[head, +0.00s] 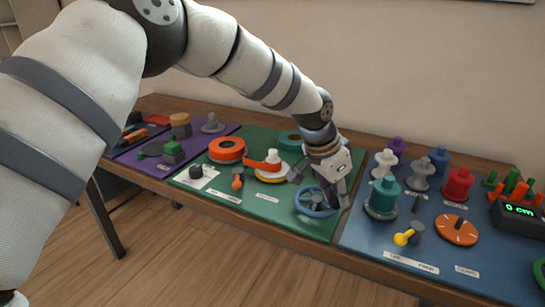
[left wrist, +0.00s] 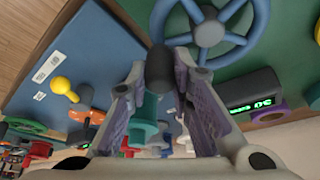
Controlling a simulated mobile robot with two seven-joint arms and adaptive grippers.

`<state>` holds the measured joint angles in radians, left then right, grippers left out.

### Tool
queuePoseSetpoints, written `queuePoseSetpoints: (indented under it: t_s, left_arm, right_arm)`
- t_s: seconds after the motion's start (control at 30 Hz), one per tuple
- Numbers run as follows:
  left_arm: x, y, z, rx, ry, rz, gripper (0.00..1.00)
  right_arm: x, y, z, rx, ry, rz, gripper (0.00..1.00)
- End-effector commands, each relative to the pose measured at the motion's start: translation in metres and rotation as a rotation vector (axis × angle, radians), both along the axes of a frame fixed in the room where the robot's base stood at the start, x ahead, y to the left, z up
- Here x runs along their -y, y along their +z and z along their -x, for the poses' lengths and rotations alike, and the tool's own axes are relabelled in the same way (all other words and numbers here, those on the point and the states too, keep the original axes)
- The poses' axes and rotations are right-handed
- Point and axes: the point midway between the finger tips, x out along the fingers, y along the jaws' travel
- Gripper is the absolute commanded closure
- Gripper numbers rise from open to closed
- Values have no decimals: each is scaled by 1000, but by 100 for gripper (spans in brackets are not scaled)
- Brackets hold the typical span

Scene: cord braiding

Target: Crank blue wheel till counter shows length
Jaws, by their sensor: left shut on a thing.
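The blue wheel (head: 304,203) stands on the green board, partly covered by my left gripper (head: 333,201). In the left wrist view, the wheel (left wrist: 210,32) shows its spokes and hub at the top. The gripper's fingers (left wrist: 165,95) are around the wheel's dark crank handle (left wrist: 160,65) and shut on it. A counter with green digits (left wrist: 252,103) sits beside the wheel in the left wrist view; its digits are tilted and hard to read. Another counter (head: 520,209) at the right of the blue board reads 0 cm. My right gripper is out of view.
The blue board (head: 380,240) right of the wheel holds coloured spools, a yellow crank (head: 403,238) and an orange dial (head: 456,230). A purple board (head: 153,155) is farther left. The floor in front is clear.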

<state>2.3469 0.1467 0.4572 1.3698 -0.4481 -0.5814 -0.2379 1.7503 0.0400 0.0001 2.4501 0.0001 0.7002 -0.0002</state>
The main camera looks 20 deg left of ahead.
Motion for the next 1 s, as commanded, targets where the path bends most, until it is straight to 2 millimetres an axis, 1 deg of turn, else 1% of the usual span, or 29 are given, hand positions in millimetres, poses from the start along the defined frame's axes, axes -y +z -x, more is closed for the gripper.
queuePoseSetpoints:
  t_s: [0.03,0.13,0.23,0.4,0.5,0.6,1.0]
  left_arm:
    - [-2,13,6,16,-1,1,100]
    - [-8,11,18,13,0,1,100]
    - [-18,5,26,5,-1,2,100]
    - [-38,4,32,5,2,2,100]
    - [-45,4,33,5,1,2,100]
    - [-48,3,33,5,0,0,100]
    - [-48,2,33,2,0,2,100]
  right_arm:
    - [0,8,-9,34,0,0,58]
    - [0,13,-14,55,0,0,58]
    - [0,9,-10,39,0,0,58]
    - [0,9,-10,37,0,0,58]
    - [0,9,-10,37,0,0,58]
    - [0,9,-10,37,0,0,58]
    - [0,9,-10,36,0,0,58]
